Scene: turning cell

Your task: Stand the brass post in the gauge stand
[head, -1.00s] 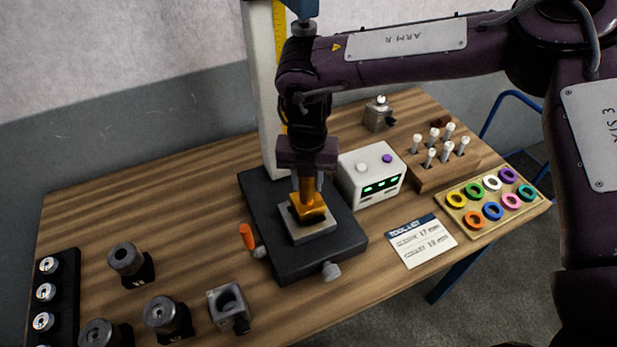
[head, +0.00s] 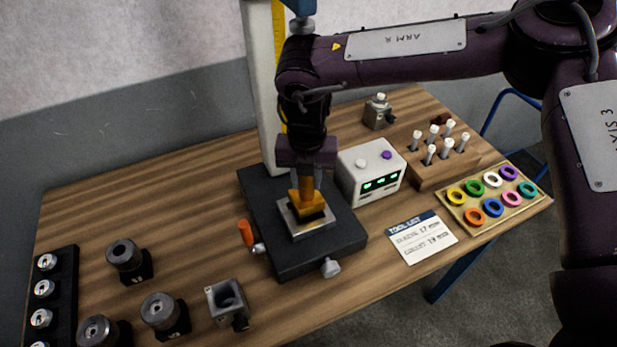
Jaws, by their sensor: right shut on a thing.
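The brass post (head: 306,189) is upright in the head view, below my right gripper (head: 307,170), which is shut on it. Its wider, block-like lower end is over the pale square plate (head: 318,231) of the gauge stand. I cannot tell whether it touches the plate; a dark patch shows at its lower edge. The gauge stand has a black base (head: 300,262), a pale column (head: 266,110) with a yellow scale, and an orange-handled knob (head: 246,233). My gripper hides the upper part of the post. My left gripper is not in view.
A white box with green displays (head: 371,176) stands close right of the stand. Several grey holders (head: 122,256) stand at left.

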